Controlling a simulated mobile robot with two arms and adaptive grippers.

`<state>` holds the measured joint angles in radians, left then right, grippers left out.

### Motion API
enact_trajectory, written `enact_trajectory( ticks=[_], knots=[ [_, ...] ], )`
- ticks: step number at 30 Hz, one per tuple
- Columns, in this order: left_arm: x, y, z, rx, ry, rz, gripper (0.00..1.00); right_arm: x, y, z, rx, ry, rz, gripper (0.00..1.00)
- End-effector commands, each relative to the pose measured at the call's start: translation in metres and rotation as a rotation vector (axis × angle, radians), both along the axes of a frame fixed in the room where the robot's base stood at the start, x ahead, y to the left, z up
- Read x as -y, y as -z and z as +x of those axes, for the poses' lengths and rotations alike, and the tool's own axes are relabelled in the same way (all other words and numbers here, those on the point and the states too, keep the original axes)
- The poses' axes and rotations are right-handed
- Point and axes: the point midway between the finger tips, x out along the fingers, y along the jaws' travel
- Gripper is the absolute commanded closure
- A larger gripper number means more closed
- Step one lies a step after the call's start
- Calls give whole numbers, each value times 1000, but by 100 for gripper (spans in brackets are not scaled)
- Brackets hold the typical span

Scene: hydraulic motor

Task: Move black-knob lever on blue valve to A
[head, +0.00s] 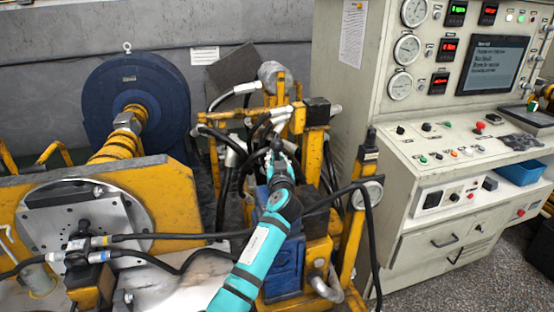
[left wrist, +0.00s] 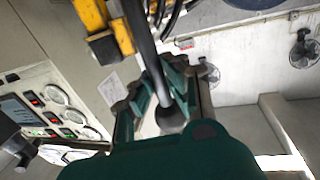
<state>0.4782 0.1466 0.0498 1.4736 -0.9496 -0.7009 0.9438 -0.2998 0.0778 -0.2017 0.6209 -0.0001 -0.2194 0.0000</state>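The blue valve (head: 285,262) sits low in the yellow frame, partly behind my left arm in the head view. My left gripper (head: 279,158) is above it among black hoses. In the left wrist view, a dark lever shaft (left wrist: 142,45) runs down from the top between the fingertips of my left gripper (left wrist: 162,68). Its black knob (left wrist: 171,119) lies inside the fingers, close to the palm. The fingers lean in and appear shut around the shaft. The position marks on the valve are not readable. My right gripper is out of view.
Yellow frame posts (head: 313,150) and black hoses crowd the gripper. A blue motor (head: 160,85) stands at the back left. A grey control console (head: 450,165) with gauges and a screen stands at the right. Speckled floor (head: 445,278) shows at the lower right.

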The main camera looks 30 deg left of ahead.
Motion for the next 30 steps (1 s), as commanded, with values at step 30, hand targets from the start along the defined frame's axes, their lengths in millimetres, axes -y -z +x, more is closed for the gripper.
enact_trajectory(
  ticks=[30],
  knots=[
    [-12,16,-17,129,0,-119,100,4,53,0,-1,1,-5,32]
  ],
)
